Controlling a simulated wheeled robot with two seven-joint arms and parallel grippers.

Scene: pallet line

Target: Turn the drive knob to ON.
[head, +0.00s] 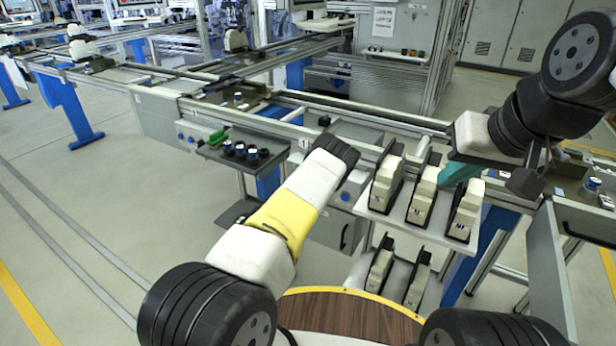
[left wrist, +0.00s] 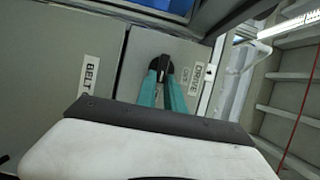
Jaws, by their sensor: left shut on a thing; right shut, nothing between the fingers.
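The drive knob (left wrist: 163,66) is a small dark knob on a grey panel (left wrist: 140,45) in the left wrist view, beside a white label reading DRIVE (left wrist: 195,77). My left gripper (left wrist: 163,76) is shut on the knob, with its two teal fingers on either side of it. The fingers cover part of the knob, and I cannot tell which mark it points to. In the head view my left arm hides the left fingers and the knob. My right gripper (head: 460,171) is shut and empty, by the upright cream cases on the shelf.
A BELT label (left wrist: 89,76) is on the neighbouring panel. In the head view, a white shelf (head: 397,212) with cream-and-black cases (head: 424,195) stands right of my left arm. A dark tray (head: 215,152) with several small dark cylinders is to the left. The left floor is clear.

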